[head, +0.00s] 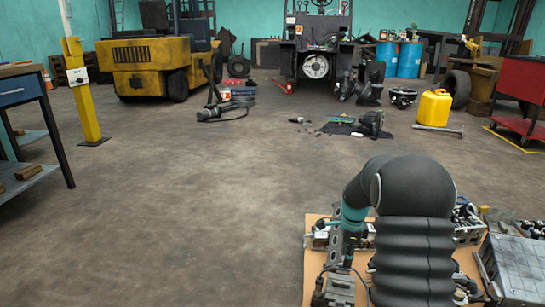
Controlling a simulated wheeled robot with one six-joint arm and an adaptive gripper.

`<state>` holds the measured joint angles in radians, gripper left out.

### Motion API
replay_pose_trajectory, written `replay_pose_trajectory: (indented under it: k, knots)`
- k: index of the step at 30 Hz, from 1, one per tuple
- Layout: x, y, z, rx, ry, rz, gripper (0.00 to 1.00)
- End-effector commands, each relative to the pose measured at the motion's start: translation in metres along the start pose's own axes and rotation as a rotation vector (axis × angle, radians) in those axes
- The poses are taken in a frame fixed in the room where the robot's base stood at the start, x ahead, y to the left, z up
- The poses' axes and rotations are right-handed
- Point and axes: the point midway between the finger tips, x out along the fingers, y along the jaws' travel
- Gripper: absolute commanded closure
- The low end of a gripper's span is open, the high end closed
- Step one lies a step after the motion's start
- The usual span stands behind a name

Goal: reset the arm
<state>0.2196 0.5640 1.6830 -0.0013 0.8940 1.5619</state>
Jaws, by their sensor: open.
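My arm rises at the lower right in the head view, with a black ribbed sleeve and a dark rounded elbow. A grey and teal wrist section hangs down on its left side. My gripper (334,291) appears at the low end of the wrist, near the bottom edge of the picture. It is open, with nothing seen held in it. Its fingertips are hard to make out against the clutter below.
A tan board (313,262) with several metal parts lies beneath my arm, beside a grey case (515,265). A workbench (25,92) and yellow post (84,100) stand left. A yellow forklift (150,65) stands behind. The middle floor (200,190) is clear.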

Motion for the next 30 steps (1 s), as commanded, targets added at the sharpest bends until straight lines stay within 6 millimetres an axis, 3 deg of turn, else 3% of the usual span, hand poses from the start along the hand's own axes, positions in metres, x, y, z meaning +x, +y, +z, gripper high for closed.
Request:
replay_pose_trajectory:
  k: [2, 6, 10, 21, 30]
  knots:
    - [0.002, 0.002, 0.000, -0.119, 0.000, 0.005, 0.57]
    - [0.017, 0.026, 0.000, -0.368, -0.011, 0.057, 0.57]
    - [0.008, 0.054, 0.002, -0.596, -0.025, 0.077, 0.57]
    - [-0.093, 0.148, 0.021, -1.204, -0.010, 0.014, 0.57]
    - [-0.167, 0.221, 0.035, -1.519, 0.061, -0.076, 0.57]
